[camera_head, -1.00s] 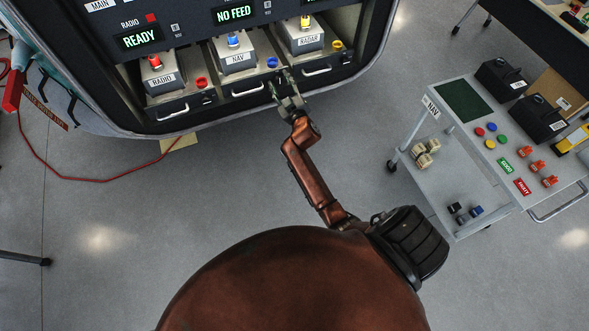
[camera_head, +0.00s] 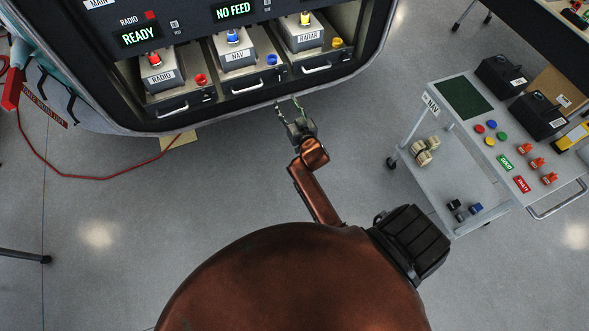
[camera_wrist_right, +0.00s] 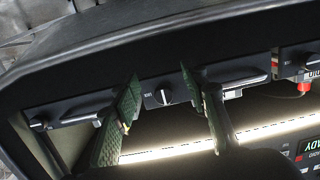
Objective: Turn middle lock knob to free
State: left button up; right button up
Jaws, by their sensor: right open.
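In the wrist view, a dark round lock knob (camera_wrist_right: 165,96) with a pale bar across it sits on the dark front panel, between drawer handles. The bar stands nearly upright in that picture, and a small label beside it is too small to read. My right gripper (camera_head: 288,102) is open and empty, in front of the lower edge of the console below the NAV bay (camera_head: 238,57). In the wrist view its two green fingertips (camera_wrist_right: 160,76) appear on either side of the knob, apart from it. My left gripper is not in view.
The console holds RADIO (camera_head: 159,76), NAV and RADAR (camera_head: 309,38) units above drawer handles. A grey cart (camera_head: 470,150) with buttons, labels and parts stands at the right. A red cable (camera_head: 90,178) lies on the floor at left. Floor between console and cart is clear.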

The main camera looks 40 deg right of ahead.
jog(key=s+a+f+g, duration=0.1)
jog(key=s+f+g, duration=0.1)
jog(key=f, duration=0.8)
jog(key=s+a+f+n+g+y+p, duration=0.1)
jog(key=s+a+f, duration=0.1)
jog(key=s+f, duration=0.3)
jog(key=s+a+f+g+y, duration=0.1)
jog(key=s+f, duration=0.3)
jog(key=f, duration=1)
jog(key=shift+a+f+n+g, duration=0.15)
jog(key=shift+f+n+g, duration=0.25)
jog(key=shift+g, duration=0.4)
jog(key=shift+s, duration=0.1)
jog(key=s+a+f+n+g, duration=0.15)
jog(key=s+f+g, duration=0.35)
jog(key=s+f, duration=1.5)
jog(key=s+a+f+g, duration=0.1)
jog(key=s+f, duration=0.3)
jog(key=s, duration=1.1)
jog(key=s+f+g+y, duration=0.1)
jog(key=s+f+g, duration=0.3)
jog(key=s, duration=1)
jog(key=shift+s+a+f, duration=0.35)
jog(key=shift+s+f, duration=0.05)
jog(key=shift+f, duration=0.05)
jog(key=shift+c, duration=0.2)
